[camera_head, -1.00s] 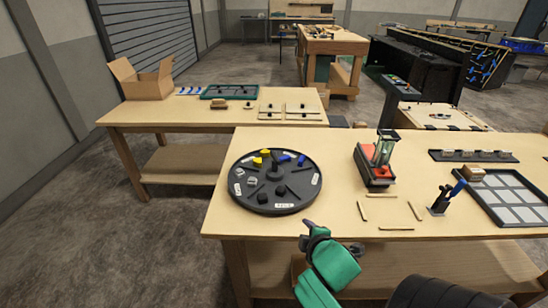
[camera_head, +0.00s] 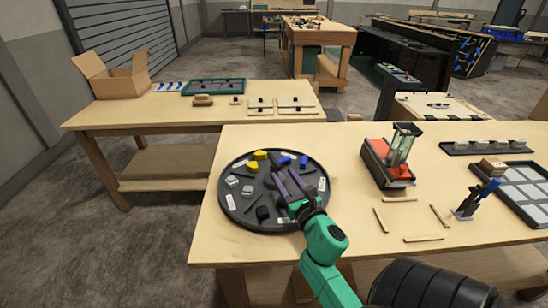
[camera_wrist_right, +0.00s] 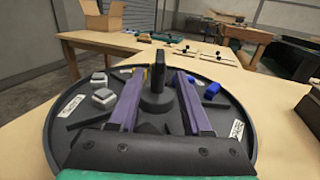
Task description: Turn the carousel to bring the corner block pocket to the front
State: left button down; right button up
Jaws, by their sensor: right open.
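The carousel (camera_head: 238,211) is a round black disc near the left end of the front table, with white labels around its rim. It bears yellow pieces (camera_head: 257,160), blue pieces (camera_head: 294,160), grey-white pieces (camera_head: 240,186) and black pieces (camera_head: 262,213). I cannot tell which pocket is for corner blocks. My right gripper (camera_head: 283,176) is over the disc, coming from the front right. In the right wrist view its two purple fingers are open, one on each side of the upright central knob (camera_wrist_right: 159,60), and no grip shows. My left gripper is not in view.
A red-and-black device with a glass tube (camera_head: 400,150) stands right of the carousel. A second table (camera_head: 150,115) with an open cardboard box (camera_head: 112,78) is behind.

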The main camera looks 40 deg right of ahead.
aim_at(274, 163)
jog(key=p+x, duration=0.1)
jog(key=x, duration=0.7)
jog(key=shift+f, duration=0.15)
grip_shut()
jog(key=shift+f, duration=0.1)
dwell(0.8)
